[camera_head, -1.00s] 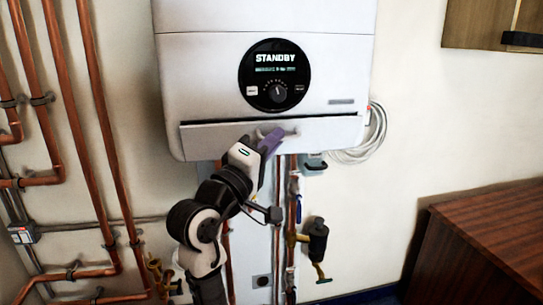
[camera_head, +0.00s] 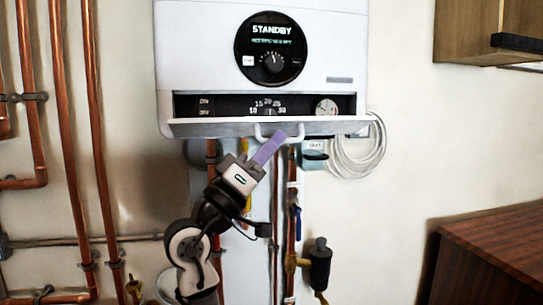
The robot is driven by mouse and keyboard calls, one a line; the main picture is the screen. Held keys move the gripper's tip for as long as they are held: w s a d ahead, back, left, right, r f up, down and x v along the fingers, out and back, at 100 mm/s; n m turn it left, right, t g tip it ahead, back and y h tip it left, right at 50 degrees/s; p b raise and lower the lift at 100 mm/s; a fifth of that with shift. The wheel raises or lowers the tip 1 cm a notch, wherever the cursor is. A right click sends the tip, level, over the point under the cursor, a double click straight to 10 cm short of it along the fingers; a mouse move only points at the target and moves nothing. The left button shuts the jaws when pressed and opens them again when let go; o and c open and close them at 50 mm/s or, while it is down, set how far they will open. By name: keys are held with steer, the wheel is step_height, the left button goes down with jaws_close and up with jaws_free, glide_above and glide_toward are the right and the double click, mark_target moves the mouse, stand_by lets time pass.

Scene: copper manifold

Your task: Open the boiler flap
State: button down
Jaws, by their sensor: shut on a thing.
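The boiler (camera_head: 200,45) is a white wall unit with a round black display reading STANDBY. Its flap (camera_head: 215,129) along the bottom is tilted down and outward, and a dark panel (camera_head: 225,104) with switches, a numbered dial and a small gauge shows behind it. A pale loop handle (camera_head: 262,137) is at the middle of the flap's edge. My gripper (camera_head: 278,138) reaches up from below, with its purple fingers at the handle. It is shut on the handle; the exact contact is partly hidden by the fingers.
Copper pipes (camera_head: 85,150) run up the wall at left, and more pipes and valves (camera_head: 318,265) hang below the boiler. A coiled white cable (camera_head: 360,150) hangs right of it. A brown wooden cabinet (camera_head: 490,245) stands at lower right, and a wall cupboard (camera_head: 465,30) is at upper right.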

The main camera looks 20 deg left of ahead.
steer(key=shift+w+a+f+b, duration=0.1)
steer(key=shift+w+f+b, duration=0.1)
steer(key=shift+f+b, duration=0.25)
steer(key=shift+w+a+f, duration=0.1)
steer(key=shift+f, duration=0.15)
steer(key=c, duration=1.5)
jaws_free()
steer(key=shift+w+a+f, duration=0.1)
steer(key=b+v, duration=0.2)
steer(key=v, duration=1.1)
steer(key=shift+s+f, duration=0.2)
steer(key=shift+s, duration=0.15)
steer(key=shift+c, duration=0.5)
